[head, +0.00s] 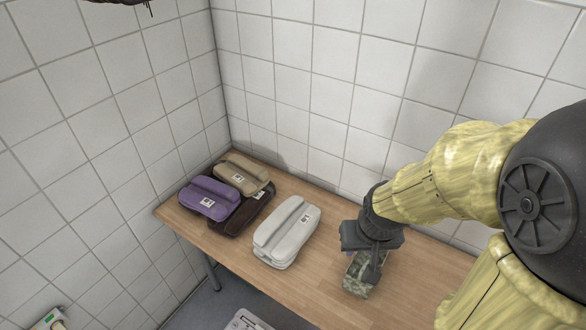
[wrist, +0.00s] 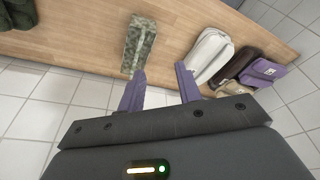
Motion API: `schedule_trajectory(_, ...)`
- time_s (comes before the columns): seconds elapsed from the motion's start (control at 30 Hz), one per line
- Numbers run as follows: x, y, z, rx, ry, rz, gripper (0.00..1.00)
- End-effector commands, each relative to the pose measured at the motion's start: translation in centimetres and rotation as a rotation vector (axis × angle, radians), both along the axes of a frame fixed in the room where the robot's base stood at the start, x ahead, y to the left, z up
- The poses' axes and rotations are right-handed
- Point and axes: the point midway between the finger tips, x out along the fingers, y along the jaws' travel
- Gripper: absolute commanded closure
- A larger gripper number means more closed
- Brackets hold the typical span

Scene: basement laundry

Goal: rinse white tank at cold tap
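The white tank (head: 287,232) lies folded on the wooden bench, left of my gripper in the head view. It also shows right of the fingers in the wrist view (wrist: 210,55). My gripper (head: 371,268) points down over the bench beside a folded camouflage item (head: 355,287). In the wrist view, my two purple fingers (wrist: 160,70) stand wide apart with nothing between them. The camouflage item (wrist: 138,45) lies beyond the left finger's tip; I cannot tell whether they touch. No tap is in view.
Purple (head: 210,198), tan (head: 243,173) and dark brown (head: 238,218) folded items lie close together left of the white tank on the bench (head: 300,283). Tiled walls stand behind and at left. A dark green item (wrist: 18,12) shows at the wrist view's corner.

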Motion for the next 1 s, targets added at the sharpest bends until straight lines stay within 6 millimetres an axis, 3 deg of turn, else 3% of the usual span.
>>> schedule_trajectory(0.27,4.5,2.0,-4.0,-0.011,-0.256,0.094,0.66)
schedule_trajectory(0.6,9.7,8.5,-6.0,0.076,-0.691,0.284,0.66)
schedule_trajectory(0.8,10.4,13.5,-6.2,0.188,-0.926,0.411,0.66)
schedule_trajectory(1.0,9.0,18.5,-6.1,0.343,-1.131,0.548,0.66)
